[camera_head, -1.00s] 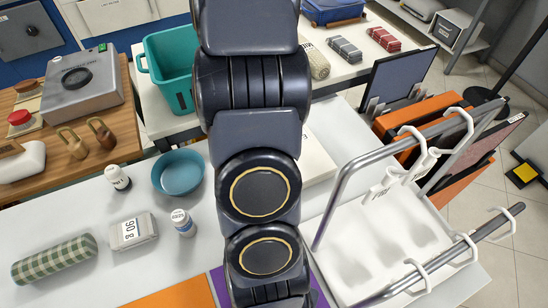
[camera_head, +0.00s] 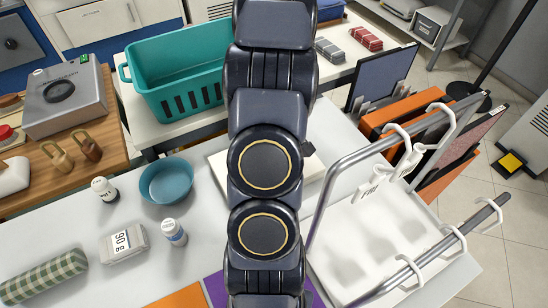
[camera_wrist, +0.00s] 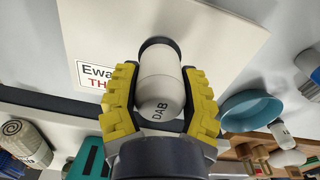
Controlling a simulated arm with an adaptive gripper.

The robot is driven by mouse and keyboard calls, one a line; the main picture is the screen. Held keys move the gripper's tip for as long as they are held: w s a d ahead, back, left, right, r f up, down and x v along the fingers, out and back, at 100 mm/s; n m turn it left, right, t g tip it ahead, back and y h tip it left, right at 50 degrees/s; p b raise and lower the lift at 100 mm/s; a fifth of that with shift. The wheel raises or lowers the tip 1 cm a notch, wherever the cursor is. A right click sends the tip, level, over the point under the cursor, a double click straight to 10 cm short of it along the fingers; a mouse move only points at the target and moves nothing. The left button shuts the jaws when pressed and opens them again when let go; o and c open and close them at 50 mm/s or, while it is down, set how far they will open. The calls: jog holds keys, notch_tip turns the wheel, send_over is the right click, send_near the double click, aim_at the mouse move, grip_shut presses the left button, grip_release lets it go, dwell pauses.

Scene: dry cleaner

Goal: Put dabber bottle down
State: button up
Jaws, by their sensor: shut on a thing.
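The dabber bottle (camera_wrist: 160,88), pale with a dark end and the letters DAB, is in the wrist view. My gripper (camera_wrist: 160,72) is shut on it, a yellow finger on each side. Behind its dark end is a pale flat board (camera_wrist: 225,30) with a printed label; I cannot tell whether the bottle touches it. In the head view my arm hides the gripper and the bottle. Part of the pale board (camera_head: 218,167) shows there, left of my arm.
A blue bowl (camera_head: 167,182), a white bottle (camera_head: 174,233), a black-capped bottle (camera_head: 104,189) and a grey bundle (camera_head: 124,244) are on the white table left of my arm. A metal rail rack (camera_head: 350,160) stands on the right. A teal basket (camera_head: 180,75) is behind.

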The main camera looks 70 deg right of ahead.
jog(key=shift+f, duration=1.1)
jog(key=shift+f, duration=0.15)
jog(key=o, duration=1.1)
